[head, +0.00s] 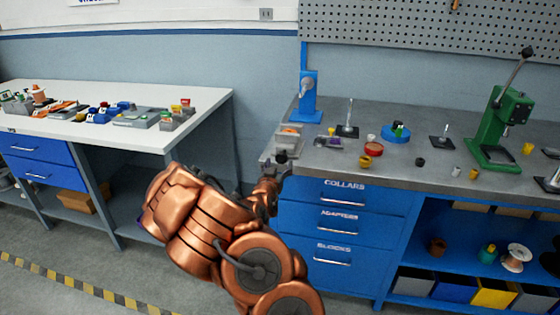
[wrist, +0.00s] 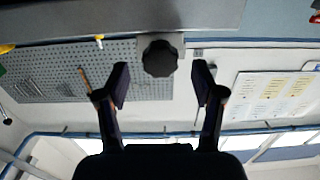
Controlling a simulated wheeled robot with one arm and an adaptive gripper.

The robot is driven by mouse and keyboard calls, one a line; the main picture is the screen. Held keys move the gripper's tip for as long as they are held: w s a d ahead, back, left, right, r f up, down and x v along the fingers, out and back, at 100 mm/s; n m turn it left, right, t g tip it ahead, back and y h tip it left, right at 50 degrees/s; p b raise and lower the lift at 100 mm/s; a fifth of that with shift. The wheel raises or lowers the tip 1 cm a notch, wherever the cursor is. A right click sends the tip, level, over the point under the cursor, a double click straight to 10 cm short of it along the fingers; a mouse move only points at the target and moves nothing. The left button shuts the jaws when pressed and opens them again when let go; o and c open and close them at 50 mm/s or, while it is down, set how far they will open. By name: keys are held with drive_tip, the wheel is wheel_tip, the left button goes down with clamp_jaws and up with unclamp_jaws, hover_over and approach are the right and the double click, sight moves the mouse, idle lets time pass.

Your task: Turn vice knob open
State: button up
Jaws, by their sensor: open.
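The vice (head: 288,138) is a grey block at the left front corner of the steel workbench. Its dark knob (head: 281,158) shows at the bench edge in the head view, just above the end of my arm. In the wrist view the black, lobed knob (wrist: 160,58) faces me, with a grey plate behind it. My gripper (wrist: 162,82) is open, one finger to each side of the knob, with visible gaps on both sides. I cannot tell how deep the knob sits between the fingers. In the head view my gripper (head: 271,183) is small and partly hidden by my arm.
The steel workbench (head: 440,178) carries a blue stand (head: 309,95), small pulley parts and a green press (head: 500,130). Blue drawers (head: 330,222) lie below the bench's left part. A white table (head: 210,98) with parts stands at left. Open floor lies between them.

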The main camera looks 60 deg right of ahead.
drive_tip(key=shift+x, duration=1.25)
drive_tip(key=shift+c, duration=0.3)
drive_tip(key=c, duration=1.1)
drive_tip(key=shift+f, duration=0.15)
